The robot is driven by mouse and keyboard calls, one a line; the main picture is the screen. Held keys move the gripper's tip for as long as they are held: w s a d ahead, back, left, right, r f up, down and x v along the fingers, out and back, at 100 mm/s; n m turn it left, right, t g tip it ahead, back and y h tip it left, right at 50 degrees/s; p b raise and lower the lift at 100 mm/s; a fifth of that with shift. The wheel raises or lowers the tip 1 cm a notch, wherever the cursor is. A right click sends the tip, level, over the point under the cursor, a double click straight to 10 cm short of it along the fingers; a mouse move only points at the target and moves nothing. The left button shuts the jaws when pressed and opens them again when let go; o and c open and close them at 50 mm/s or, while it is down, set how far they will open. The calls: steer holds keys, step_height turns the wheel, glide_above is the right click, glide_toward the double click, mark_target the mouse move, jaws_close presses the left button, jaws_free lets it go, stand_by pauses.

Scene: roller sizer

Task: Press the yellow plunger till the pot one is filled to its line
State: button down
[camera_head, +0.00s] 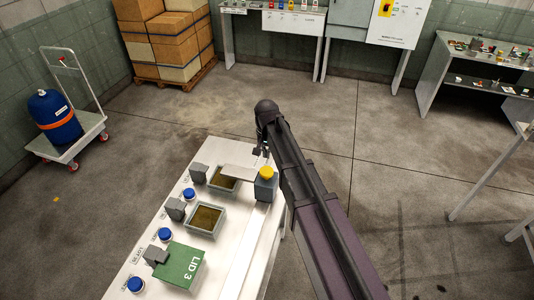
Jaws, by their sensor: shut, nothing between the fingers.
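The yellow plunger (266,172) is a round cap on a dark grey block at the right edge of the white bench. My gripper (260,152) is shut and empty, pointing down just behind the plunger in the picture; I cannot tell whether it touches anything. Two open square pots hold brownish stuff: a far pot (222,182), partly covered by a light grey plate (239,172), and a middle pot (205,218). A green lid marked LID 3 (181,266) lies at the near position. No pot number or fill line is readable.
Blue buttons (165,235) and grey blocks (175,209) line the left of the white bench (150,218). A trolley with a blue drum (54,116) stands far left, and stacked boxes (165,40) behind. A shelf (455,75) stands at the right. The floor between is clear.

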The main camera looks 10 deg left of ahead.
steer(key=shift+r+p, duration=1.6)
steer(key=shift+r, duration=0.35)
steer(key=s+d+f+b, duration=0.3)
steer(key=s+d, duration=0.2)
steer(key=d, duration=0.4)
steer(key=s+d+f+n+b, duration=0.1)
steer(key=s+d+f+b, duration=0.2)
steer(key=d, duration=0.7)
steer(key=s+d+f+b, duration=0.3)
steer(key=s+d, duration=0.5)
steer(key=d, duration=0.2)
